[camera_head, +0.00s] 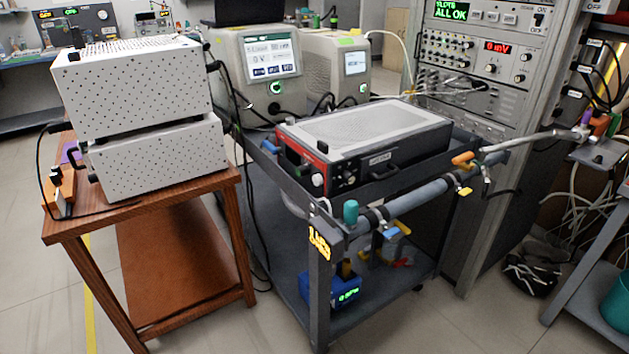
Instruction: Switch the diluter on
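No label that I can read names the diluter, so I cannot tell which device it is. A grey box with a perforated top (370,128) and a red-edged front with knobs lies on the dark cart (410,185). Behind it stand two beige instruments with lit screens, a larger one (268,70) and a smaller one (345,65); each has a green-lit round button low on its front. A rack panel at top right has an ON/OFF switch (539,20) and a green display reading "ALL OK". Neither of my grippers shows.
Two stacked white perforated boxes (135,90) stand on a wooden table (225,180) at left. A grey pipe (420,195) with coloured valve handles runs along the cart's front. Cables hang at right. The floor in front is largely clear.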

